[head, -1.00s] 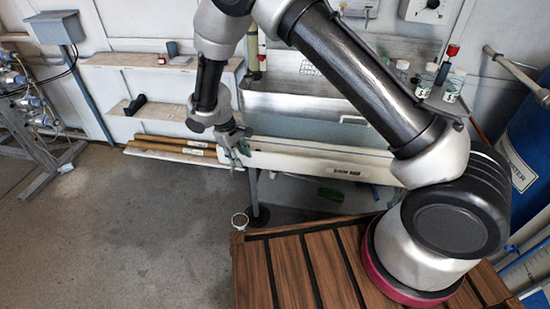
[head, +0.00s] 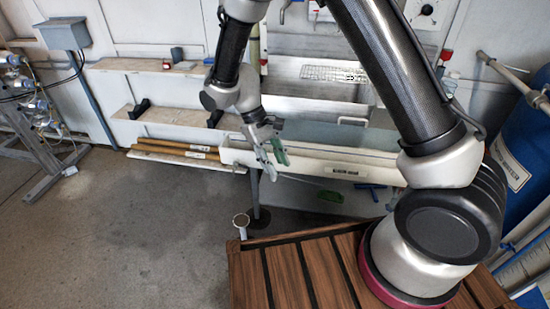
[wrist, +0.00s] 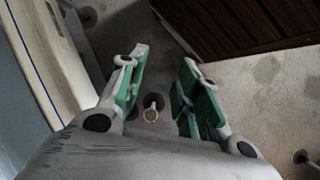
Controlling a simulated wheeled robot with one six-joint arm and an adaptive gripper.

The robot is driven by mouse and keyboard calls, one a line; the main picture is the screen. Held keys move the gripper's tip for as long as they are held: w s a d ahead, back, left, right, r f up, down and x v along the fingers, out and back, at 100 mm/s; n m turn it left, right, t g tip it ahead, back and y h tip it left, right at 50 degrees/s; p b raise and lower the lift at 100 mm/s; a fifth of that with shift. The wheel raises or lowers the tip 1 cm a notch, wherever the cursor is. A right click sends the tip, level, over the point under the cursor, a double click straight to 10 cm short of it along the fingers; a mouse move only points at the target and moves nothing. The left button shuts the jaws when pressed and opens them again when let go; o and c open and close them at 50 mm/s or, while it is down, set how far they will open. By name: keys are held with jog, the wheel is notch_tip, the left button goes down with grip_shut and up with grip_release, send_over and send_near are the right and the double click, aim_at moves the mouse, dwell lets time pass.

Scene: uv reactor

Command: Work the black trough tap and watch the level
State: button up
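The long white trough (head: 310,165) with a small label runs along the back wall below the steel sink; its side also shows at the left of the wrist view (wrist: 50,62). My gripper (head: 277,163) hangs in front of the trough's left part, fingers pointing down. In the wrist view my gripper (wrist: 160,85) is open, with green pads and nothing between the fingertips. I cannot make out a black tap; it may be hidden behind my gripper or too small to tell. The water level inside the trough cannot be read.
A slatted wooden deck (head: 285,278) fills the front. A pale-topped post (head: 241,221) stands by its left corner. A dark round base (head: 258,216) is on the floor below the trough. The floor at left is clear.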

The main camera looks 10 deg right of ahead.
jog(key=shift+d+r+y, duration=0.15)
jog(key=shift+r, duration=0.45)
jog(key=shift+d+r+y, duration=0.15)
jog(key=shift+r, duration=0.45)
